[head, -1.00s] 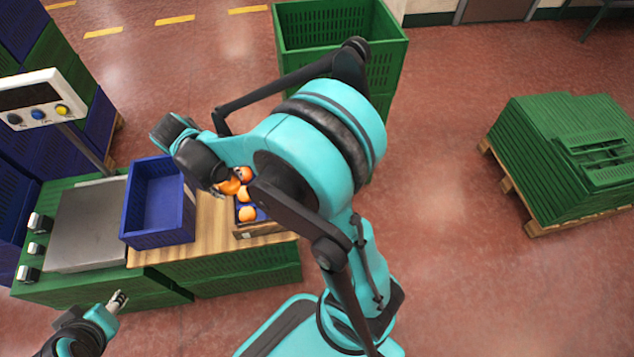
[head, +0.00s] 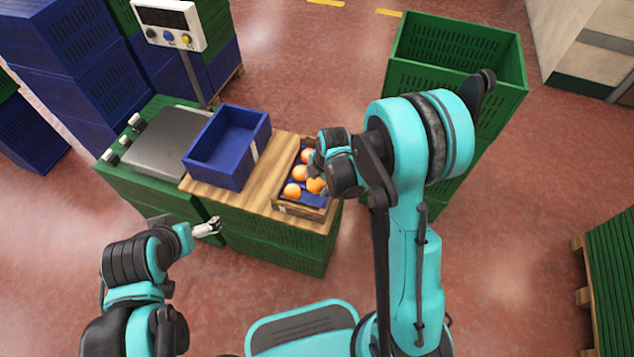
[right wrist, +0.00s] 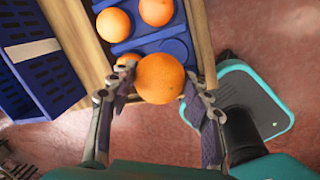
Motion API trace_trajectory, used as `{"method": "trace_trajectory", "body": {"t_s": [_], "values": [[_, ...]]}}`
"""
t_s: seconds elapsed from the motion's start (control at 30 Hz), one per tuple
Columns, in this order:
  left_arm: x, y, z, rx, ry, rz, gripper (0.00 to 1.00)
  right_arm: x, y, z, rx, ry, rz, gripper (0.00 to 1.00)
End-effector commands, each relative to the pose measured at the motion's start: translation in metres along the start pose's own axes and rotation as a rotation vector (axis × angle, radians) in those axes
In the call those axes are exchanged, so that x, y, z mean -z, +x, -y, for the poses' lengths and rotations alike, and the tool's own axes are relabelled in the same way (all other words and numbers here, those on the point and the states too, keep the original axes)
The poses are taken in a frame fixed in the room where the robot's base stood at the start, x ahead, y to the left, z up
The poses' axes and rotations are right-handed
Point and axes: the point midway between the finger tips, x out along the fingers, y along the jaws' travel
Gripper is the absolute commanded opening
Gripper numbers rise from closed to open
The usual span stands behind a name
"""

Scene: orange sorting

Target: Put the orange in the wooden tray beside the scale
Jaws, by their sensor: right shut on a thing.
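The wooden tray (head: 298,210) stands at the right end of the wooden board, with a blue liner and several oranges (head: 292,190) inside. The right wrist view also shows its wooden rim (right wrist: 202,40). My right gripper (right wrist: 160,82) is shut on an orange (right wrist: 160,76), held between its two fingers near the tray's near right end. This orange also shows in the head view (head: 316,186). The scale (head: 168,142) is at the left, with a blue crate between it and the tray. My left gripper (head: 207,228) is in front of the bench, apart from everything; its opening is unclear.
A blue crate (head: 227,150) stands on the wooden board (head: 262,190), left of the tray. The scale's display (head: 168,24) rises on a post behind. A large green crate (head: 455,75) stands behind my right arm. Stacked blue crates (head: 75,50) fill the back left.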

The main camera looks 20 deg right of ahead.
Motion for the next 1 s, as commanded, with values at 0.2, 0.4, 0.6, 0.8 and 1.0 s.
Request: {"method": "trace_trajectory", "body": {"t_s": [0.2, 0.4, 0.6, 0.8, 1.0], "values": [[-0.003, 0.004, 0.000, 0.000, 0.000, 0.000, 1.00, 0.000, 0.009, 0.001, 0.001, -0.070, -0.017, 0.18], [-0.011, 0.015, 0.000, 0.000, 0.000, 0.000, 1.00, 0.000, 0.027, 0.005, 0.001, -0.069, -0.016, 0.18], [-0.020, 0.027, 0.000, 0.000, 0.000, 0.000, 1.00, 0.000, 0.048, 0.010, 0.001, -0.069, -0.016, 0.18], [-0.021, 0.029, 0.000, 0.000, 0.000, 0.000, 1.00, 0.000, 0.064, 0.013, 0.001, -0.068, -0.016, 0.18], [-0.021, 0.029, 0.000, 0.000, 0.000, 0.000, 1.00, 0.000, 0.075, 0.017, 0.001, -0.068, -0.015, 0.18]]}}
